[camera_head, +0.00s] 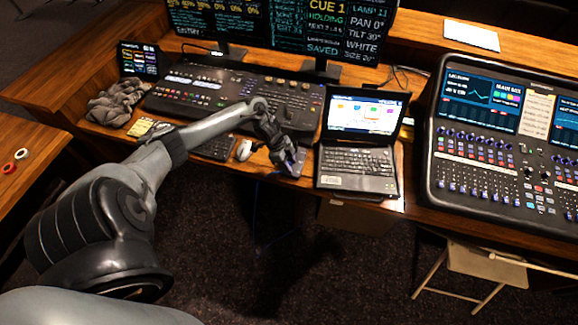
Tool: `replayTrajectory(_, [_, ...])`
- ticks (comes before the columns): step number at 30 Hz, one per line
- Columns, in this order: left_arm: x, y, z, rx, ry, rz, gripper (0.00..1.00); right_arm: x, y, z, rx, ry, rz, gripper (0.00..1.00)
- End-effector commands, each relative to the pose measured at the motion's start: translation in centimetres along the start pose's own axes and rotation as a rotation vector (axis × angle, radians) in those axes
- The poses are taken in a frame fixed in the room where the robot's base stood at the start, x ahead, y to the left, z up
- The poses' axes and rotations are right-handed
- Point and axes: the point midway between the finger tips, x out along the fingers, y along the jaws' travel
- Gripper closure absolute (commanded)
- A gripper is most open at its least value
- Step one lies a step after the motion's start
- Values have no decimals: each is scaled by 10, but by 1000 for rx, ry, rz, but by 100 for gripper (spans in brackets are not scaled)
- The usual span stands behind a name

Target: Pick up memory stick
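My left arm reaches from the lower left across to the desk edge. My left gripper (284,158) points down at the front of the desk, between the white mouse (244,150) and the open laptop (358,170). The fingers are small and dark here, and I cannot tell whether they are open or shut. A small grey-blue flat object (299,163) lies right beside the fingertips; I cannot tell what it is or whether they touch it. I cannot make out a memory stick for certain. My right gripper is not in view.
A lighting console (200,88) stands behind the gripper, under large monitors (285,22). A big sound mixer (490,160) fills the right side. A crumpled grey cloth (115,103) and a yellow note (141,127) lie at left. A folding chair (485,263) stands at lower right.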

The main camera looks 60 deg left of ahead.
Motion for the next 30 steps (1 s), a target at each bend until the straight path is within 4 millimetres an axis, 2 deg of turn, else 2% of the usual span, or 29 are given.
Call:
replayTrajectory(5, [0,0,0,0,0,-1,61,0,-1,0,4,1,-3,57])
replayTrajectory(12, [0,0,0,0,0,0,97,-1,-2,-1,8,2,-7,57])
replayTrajectory(13, [0,0,0,0,0,-1,100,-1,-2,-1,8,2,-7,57])
replayTrajectory(30, [-7,-1,-3,2,0,-1,100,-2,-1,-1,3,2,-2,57])
